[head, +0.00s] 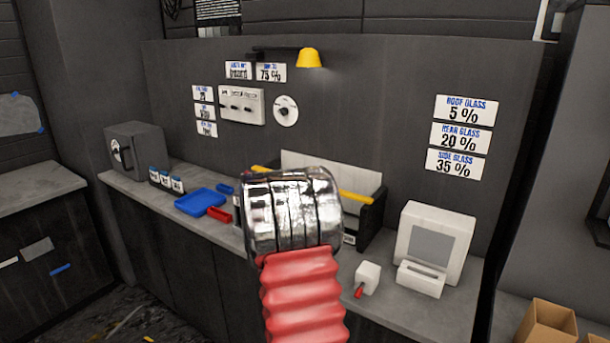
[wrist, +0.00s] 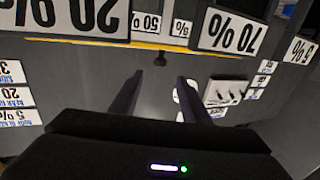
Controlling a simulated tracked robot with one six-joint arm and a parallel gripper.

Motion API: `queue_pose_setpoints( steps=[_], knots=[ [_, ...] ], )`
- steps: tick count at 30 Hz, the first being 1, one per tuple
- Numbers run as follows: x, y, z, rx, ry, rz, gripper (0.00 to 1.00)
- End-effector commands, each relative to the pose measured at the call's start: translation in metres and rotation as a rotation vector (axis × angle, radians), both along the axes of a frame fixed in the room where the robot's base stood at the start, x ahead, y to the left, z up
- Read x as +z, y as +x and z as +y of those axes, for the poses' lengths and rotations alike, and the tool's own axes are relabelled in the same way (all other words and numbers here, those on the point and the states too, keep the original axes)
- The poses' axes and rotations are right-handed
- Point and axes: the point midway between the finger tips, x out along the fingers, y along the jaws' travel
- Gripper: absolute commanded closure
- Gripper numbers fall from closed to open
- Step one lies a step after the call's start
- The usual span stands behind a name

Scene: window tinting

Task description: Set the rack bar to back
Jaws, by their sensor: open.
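The rack (head: 372,218) stands on the bench, mostly hidden behind my arm in the head view. Its yellow bar (head: 355,197) shows at both sides of my arm. In the wrist view, which is upside down, the yellow bar (wrist: 90,42) runs across near the top, beside large percentage labels. A small dark knob (wrist: 160,60) shows at the bar's edge, in line with the gap between my fingers. My gripper (wrist: 159,80) is open and empty, with its fingertips just short of the knob in the picture. The head view hides my gripper behind my arm.
A white device (head: 436,245) and a small white block with a red tip (head: 368,277) stand right of the rack. A blue tray (head: 200,201) and dark box (head: 137,149) stand left. A yellow lamp (head: 310,58) juts from the wall above.

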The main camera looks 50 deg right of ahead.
Motion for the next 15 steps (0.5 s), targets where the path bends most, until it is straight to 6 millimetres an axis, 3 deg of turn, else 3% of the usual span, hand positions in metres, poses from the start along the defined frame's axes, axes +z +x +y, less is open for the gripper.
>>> queue_pose_setpoints(
  steps=[8,15],
  knots=[
    [0.0,0.004,-0.008,0.001,0.0,-0.001,0.57],
    [-0.001,0.015,-0.034,0.0,0.001,-0.001,0.57]
  ],
)
